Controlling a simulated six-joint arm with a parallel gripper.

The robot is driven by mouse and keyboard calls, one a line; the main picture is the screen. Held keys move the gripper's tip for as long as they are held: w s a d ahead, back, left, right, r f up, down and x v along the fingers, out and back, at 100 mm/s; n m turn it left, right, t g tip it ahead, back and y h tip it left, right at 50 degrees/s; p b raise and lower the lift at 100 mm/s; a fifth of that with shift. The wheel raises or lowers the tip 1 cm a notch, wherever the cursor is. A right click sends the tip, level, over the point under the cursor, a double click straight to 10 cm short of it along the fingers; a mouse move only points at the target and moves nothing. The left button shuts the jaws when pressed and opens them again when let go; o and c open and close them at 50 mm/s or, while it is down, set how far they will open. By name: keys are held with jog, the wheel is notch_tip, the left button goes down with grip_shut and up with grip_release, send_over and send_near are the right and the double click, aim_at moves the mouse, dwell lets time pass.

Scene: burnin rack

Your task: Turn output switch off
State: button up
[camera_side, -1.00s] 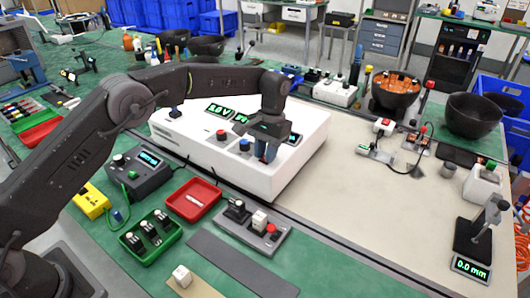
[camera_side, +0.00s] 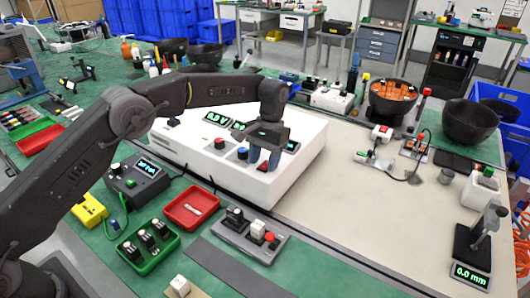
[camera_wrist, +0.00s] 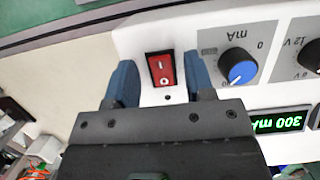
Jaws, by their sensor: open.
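The white power supply (camera_side: 225,175) stands on the bench in the side view. Its red rocker switch (camera_side: 262,167) is on the front part of the panel. In the wrist view the rocker switch (camera_wrist: 162,68) shows marks "I" and "O" on its face, in a black surround. My gripper (camera_side: 265,157) is open, with its blue fingers down at the panel on either side of the switch. In the wrist view my gripper (camera_wrist: 159,75) has one finger left and one right of the switch, with gaps between. Whether the fingertips touch the panel cannot be told.
A blue knob (camera_wrist: 238,68) sits right of the switch in the wrist view, near a lit display (camera_wrist: 278,122) reading "300 mA". Before the supply lie a red tray (camera_side: 192,207), a green tray (camera_side: 148,245) and a grey switch block (camera_side: 250,236). The beige mat (camera_side: 350,205) has free room.

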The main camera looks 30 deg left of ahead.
jog(key=v, duration=0.5)
jog(key=shift+w+r, duration=0.2)
jog(key=shift+r, duration=0.9)
jog(key=shift+r, duration=0.15)
jog(key=s+a+r+t, duration=0.2)
jog(key=s+a+r, duration=0.1)
jog(key=s+r, duration=0.45)
jog(key=s+a+r+t, duration=0.3)
jog(key=s+r, duration=0.4)
jog(key=r, duration=0.1)
jog(key=s+a+f+t, duration=0.1)
jog(key=s+f, duration=0.3)
jog(key=s, duration=0.6)
jog(key=s+a+f+t, duration=0.2)
jog(key=s+f, duration=0.1)
jog(key=s, duration=0.8)
jog(key=shift+a+f+t, duration=0.3)
jog(key=shift+f, duration=0.05)
